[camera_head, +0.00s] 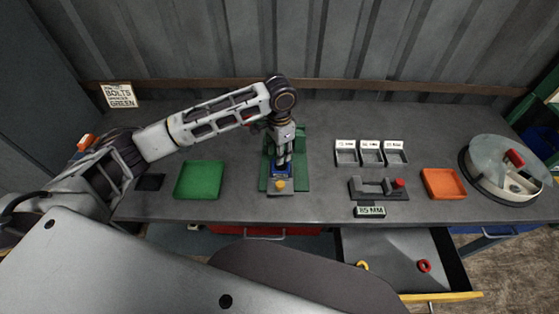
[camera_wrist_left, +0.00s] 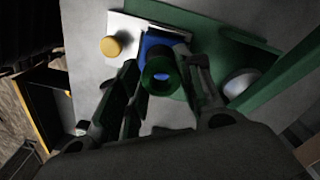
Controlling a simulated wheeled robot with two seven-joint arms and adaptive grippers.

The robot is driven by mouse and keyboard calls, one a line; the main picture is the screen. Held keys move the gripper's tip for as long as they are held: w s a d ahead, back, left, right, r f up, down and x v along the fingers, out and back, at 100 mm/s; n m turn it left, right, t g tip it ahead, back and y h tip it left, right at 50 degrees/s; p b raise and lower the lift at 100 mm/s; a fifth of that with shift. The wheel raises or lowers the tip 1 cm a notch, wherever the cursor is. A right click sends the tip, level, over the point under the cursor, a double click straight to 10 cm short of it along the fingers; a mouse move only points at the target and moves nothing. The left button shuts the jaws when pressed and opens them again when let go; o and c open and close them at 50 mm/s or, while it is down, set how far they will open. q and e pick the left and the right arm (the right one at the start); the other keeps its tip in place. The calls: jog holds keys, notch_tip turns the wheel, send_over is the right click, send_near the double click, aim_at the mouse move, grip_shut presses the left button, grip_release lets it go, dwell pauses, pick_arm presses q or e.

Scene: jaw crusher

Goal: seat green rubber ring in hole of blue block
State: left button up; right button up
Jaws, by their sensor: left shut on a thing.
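The green rubber ring (camera_wrist_left: 148,80) is between the fingers of my left gripper (camera_wrist_left: 163,88) in the wrist view. Blue shows through its opening. The blue block (camera_wrist_left: 178,38) lies behind the ring there and is partly covered by it. In the head view my left gripper (camera_head: 284,160) points down over the blue block (camera_head: 272,171) on the green fixture, and the ring cannot be made out. I cannot tell whether the ring touches the block or sits in its hole. My right gripper is not in view.
The green fixture (camera_head: 302,146) has a yellow knob (camera_head: 280,184) at its front. A green tray (camera_head: 200,180) is left; small white bins (camera_head: 371,153), a grey gauge (camera_head: 379,189) and an orange tray (camera_head: 443,184) are right. An open drawer (camera_head: 395,270) holds a yellow and a red ring.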

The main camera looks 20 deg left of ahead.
aim_at(279, 168)
pick_arm(q)
jog(key=shift+f, duration=2.4)
jog(key=shift+s+f+p, duration=0.25)
jog(key=shift+f+p, duration=0.05)
jog(key=shift+f, duration=0.05)
jog(key=shift+s+f, duration=0.2)
jog(key=shift+f, duration=0.2)
jog(key=o, duration=0.9)
jog(key=shift+w+f, duration=0.2)
jog(key=shift+w+r, duration=0.1)
jog(key=shift+r, duration=0.25)
